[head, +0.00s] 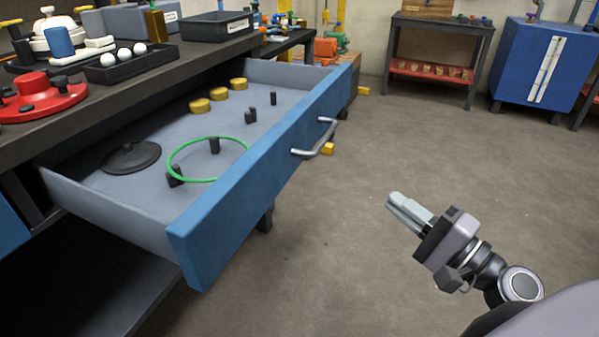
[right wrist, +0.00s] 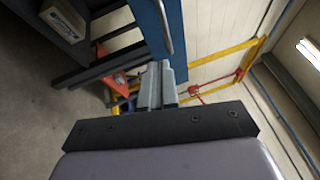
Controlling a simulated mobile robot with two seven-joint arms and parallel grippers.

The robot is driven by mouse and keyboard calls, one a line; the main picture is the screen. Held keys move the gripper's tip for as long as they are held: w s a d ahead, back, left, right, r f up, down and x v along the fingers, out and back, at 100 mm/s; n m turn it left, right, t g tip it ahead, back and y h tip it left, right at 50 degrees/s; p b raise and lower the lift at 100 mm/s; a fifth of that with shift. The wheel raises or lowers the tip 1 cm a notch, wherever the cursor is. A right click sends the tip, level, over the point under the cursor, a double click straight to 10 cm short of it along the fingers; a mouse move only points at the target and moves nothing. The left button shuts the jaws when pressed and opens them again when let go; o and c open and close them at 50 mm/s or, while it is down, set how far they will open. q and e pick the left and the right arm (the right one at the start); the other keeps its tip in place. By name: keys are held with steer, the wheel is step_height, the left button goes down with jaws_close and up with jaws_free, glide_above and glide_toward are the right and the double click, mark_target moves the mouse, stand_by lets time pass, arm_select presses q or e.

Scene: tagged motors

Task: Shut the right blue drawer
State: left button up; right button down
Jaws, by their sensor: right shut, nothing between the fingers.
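The blue drawer (head: 215,210) stands pulled out from under the dark workbench at the left of the head view. Its grey inside is open to view, and a silver handle (head: 315,142) is on its front. My right gripper (head: 394,202) is shut and empty over the floor, to the right of the drawer front and apart from it. In the right wrist view the shut fingers (right wrist: 157,70) show in front of a blue panel (right wrist: 160,25), perhaps the drawer front. My left gripper is not in view.
In the drawer lie a green ring (head: 172,155), a black lid (head: 131,157), yellow discs (head: 221,95) and small black blocks. The bench top (head: 160,87) holds trays and parts. A blue cabinet (head: 520,60) and a side table (head: 440,25) stand at the back. The floor between is clear.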

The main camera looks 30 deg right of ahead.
arm_select(q)
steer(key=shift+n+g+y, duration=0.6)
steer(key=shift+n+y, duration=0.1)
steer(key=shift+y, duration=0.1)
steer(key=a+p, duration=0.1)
steer(key=p, duration=0.1)
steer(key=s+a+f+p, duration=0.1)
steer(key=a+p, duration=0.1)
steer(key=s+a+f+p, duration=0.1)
steer(key=p, duration=0.2)
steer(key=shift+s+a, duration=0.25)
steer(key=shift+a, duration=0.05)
arm_select(e)
steer(key=s+a+r+x, duration=0.1)
steer(key=a+x, duration=0.1)
steer(key=x, duration=1.1)
steer(key=shift+a, duration=0.35)
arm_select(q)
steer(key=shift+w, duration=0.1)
arm_select(e)
steer(key=shift+w, duration=0.2)
